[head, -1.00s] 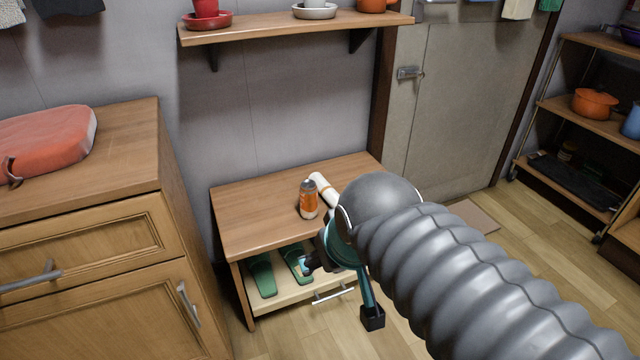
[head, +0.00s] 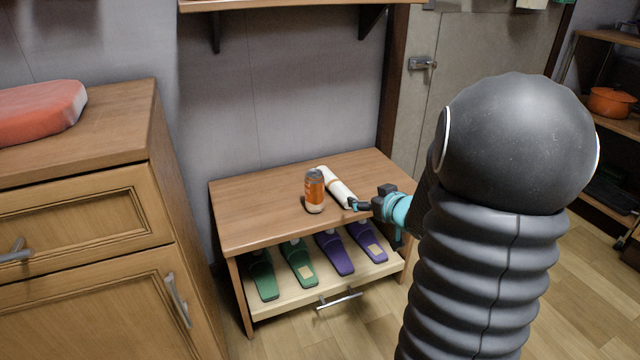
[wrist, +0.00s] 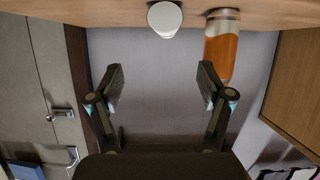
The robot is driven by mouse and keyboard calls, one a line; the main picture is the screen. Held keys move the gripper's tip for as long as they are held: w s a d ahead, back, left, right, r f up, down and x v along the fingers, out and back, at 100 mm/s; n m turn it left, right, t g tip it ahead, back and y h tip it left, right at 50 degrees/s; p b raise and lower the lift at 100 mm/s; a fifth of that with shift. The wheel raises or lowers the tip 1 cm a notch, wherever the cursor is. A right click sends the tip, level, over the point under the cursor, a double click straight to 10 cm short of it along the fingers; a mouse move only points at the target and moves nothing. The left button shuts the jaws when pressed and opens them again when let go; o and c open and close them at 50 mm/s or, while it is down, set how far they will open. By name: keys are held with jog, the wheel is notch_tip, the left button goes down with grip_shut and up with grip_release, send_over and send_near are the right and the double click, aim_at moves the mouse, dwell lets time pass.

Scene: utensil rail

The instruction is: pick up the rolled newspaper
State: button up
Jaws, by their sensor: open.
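The rolled newspaper (head: 336,187), a white roll with a tan band, lies on the small wooden bench (head: 250,215). Its round white end faces the camera in the wrist view (wrist: 165,18), which is upside down. My gripper (head: 362,205) is at the near end of the roll, in line with it. In the wrist view my gripper (wrist: 161,85) is open with nothing between its fingers. The roll's end shows beyond the fingertips, between the two fingers sideways and towards the bench top. In the head view my fingertips look close to the roll; contact cannot be told.
An orange can with a grey top (head: 314,192) stands just left of the roll; it also shows in the wrist view (wrist: 221,48). Green slippers (head: 262,277) and purple slippers (head: 334,252) lie in the open tray below. A wooden cabinet (head: 85,220) stands left. A shelf (head: 290,5) hangs above.

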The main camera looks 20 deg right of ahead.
aim_at(341, 192)
jog(key=shift+y, duration=0.5)
jog(key=x, duration=0.2)
jog(key=f+b+x, duration=0.1)
jog(key=x, duration=0.5)
jog(key=shift+s+f+b, duration=0.1)
jog(key=shift+f+b, duration=0.2)
jog(key=shift+b, duration=0.05)
jog(key=shift+r+b+x, duration=0.2)
jog(key=shift+b+x, duration=0.35)
jog(key=shift+x, duration=2.5)
jog(key=c, duration=1.3)
